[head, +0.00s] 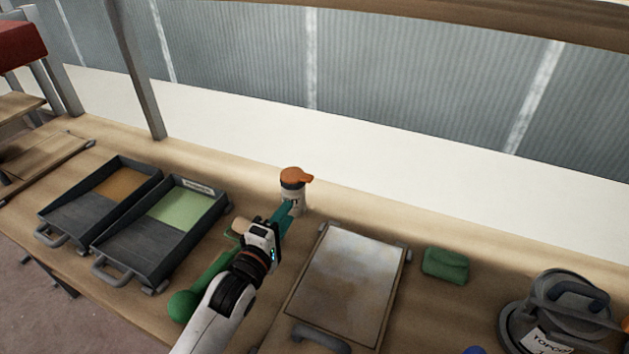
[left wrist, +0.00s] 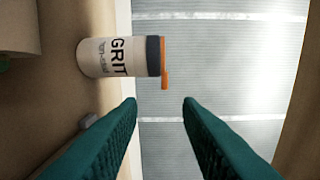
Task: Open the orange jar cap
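The jar (head: 292,198) stands upright on the bench near its back edge. It is pale with a dark band and has an orange cap (head: 293,175) with a tab pointing right. In the left wrist view the jar (left wrist: 105,57) lies sideways in the picture, with "GRIT" lettering, and the orange cap (left wrist: 164,62) is on its end. My left gripper (head: 292,208) is in front of the jar in the head view, hiding part of its lower body. Its teal fingers (left wrist: 160,101) are apart with nothing between them in the wrist view. My right gripper is not seen.
Two dark trays (head: 118,272) stand at left. A framed grey panel (head: 345,285) lies right of my left arm. A green block (head: 446,265) and a labelled can (head: 535,318) are farther right. A green round-ended object (head: 184,304) lies beside my arm. Bench between panel and block is clear.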

